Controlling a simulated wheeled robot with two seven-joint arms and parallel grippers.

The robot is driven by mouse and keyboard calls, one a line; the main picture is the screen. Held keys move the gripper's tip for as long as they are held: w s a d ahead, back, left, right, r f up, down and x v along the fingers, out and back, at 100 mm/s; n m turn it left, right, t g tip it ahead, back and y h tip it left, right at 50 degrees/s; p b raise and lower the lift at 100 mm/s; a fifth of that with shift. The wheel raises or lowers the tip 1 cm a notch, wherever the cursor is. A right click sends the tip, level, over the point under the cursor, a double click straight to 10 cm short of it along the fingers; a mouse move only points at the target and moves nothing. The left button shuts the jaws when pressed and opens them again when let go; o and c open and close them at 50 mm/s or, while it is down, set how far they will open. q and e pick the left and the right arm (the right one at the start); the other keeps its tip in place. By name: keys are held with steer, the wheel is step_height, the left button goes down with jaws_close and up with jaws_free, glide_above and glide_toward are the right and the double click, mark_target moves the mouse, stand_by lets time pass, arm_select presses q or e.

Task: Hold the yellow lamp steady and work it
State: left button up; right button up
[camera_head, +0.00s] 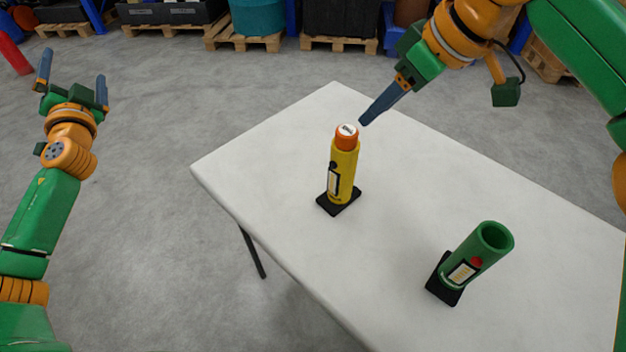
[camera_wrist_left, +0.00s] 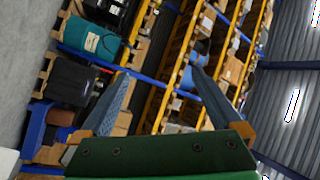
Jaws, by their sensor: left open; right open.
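The yellow lamp (camera_head: 342,176) stands upright on a black base on the white table (camera_head: 265,150), with an orange cap (camera_head: 346,138) on top. My right gripper (camera_head: 364,122) is above the table, its fingertips just to the upper right of the cap. Its fingers overlap in this view, and the head view shows no thing held in them. My left gripper (camera_head: 72,82) is open and empty, off to the left of the table, with its fingers pointing up. The left wrist view shows its two spread fingers (camera_wrist_left: 150,95) with nothing between them.
A green open-topped cylinder (camera_head: 478,254) with a label stands on a black base at the table's right front. Pallets with crates (camera_head: 243,38) line the back. A red object (camera_head: 14,54) shows at far left. The table's left part is clear.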

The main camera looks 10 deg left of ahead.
mark_target(336, 177)
arm_select(q)
steer(key=w+d+f+m+h, duration=0.25)
steer(key=d+f+h, duration=0.35)
steer(key=d, duration=0.5)
steer(key=w+d+f+m+h, duration=0.1)
steer(key=d+f+m+h, duration=0.3)
steer(key=d+f, duration=0.6)
steer(key=s+d+h, duration=0.3)
steer(key=d, duration=0.6)
steer(key=s+d+f+g+h, duration=0.1)
steer(key=s+d+h, duration=0.2)
steer(key=d, duration=0.6)
steer(key=s+d+h, duration=0.2)
steer(key=d+h, duration=0.2)
steer(key=d, duration=0.5)
steer(key=shift+s+f+n+g, duration=0.25)
steer(key=shift+s+f+g, duration=0.15)
steer(key=n, duration=0.2)
steer(key=d+n, duration=0.1)
steer(key=shift+w+f+n, duration=0.3)
steer(key=shift+n, duration=0.4)
steer(key=x, duration=0.7)
steer(key=shift+w, duration=0.1)
steer(key=shift+a, duration=0.15)
jaws_close()
